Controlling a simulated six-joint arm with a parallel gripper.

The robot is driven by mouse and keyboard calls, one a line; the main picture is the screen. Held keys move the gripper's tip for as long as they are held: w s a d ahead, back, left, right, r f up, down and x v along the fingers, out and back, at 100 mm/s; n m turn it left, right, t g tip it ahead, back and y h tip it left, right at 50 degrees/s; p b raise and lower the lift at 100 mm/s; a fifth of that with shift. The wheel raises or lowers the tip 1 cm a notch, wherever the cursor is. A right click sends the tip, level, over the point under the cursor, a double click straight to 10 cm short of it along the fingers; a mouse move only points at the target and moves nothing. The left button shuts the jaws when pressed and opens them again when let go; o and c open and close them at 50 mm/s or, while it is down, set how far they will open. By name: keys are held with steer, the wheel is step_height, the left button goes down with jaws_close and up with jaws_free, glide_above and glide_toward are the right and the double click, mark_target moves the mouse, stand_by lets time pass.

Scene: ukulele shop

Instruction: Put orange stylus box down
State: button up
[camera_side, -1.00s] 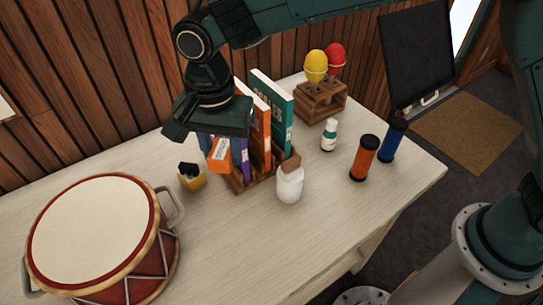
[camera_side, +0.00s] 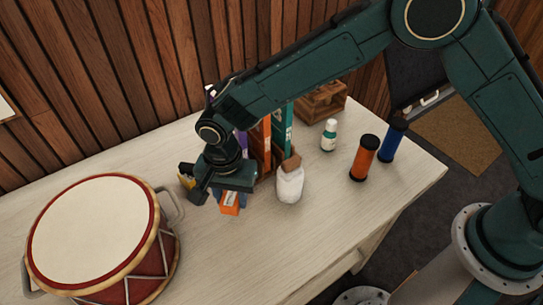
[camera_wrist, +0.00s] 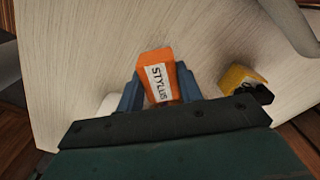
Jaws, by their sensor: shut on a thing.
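The orange stylus box (camera_side: 229,203) is held below my gripper (camera_side: 232,193), close over the light wooden table (camera_side: 260,255). I cannot tell whether its bottom touches the table. In the wrist view the box (camera_wrist: 158,76) sits between my gripper's two blue fingers (camera_wrist: 158,92), its white "STYLUS" label facing up. My gripper is shut on it. The arm hides part of the book rack in the side view.
A red-rimmed drum (camera_side: 95,235) stands left. A white jar (camera_side: 290,184) and books (camera_side: 262,140) stand right. Table in front is clear.

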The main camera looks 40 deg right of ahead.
mark_target(233, 207)
steer(key=shift+f, duration=2.1)
steer(key=shift+f, duration=0.15)
steer(key=o, duration=1)
steer(key=shift+c, duration=0.2)
step_height(233, 207, up, 12)
steer(key=shift+r, duration=0.2)
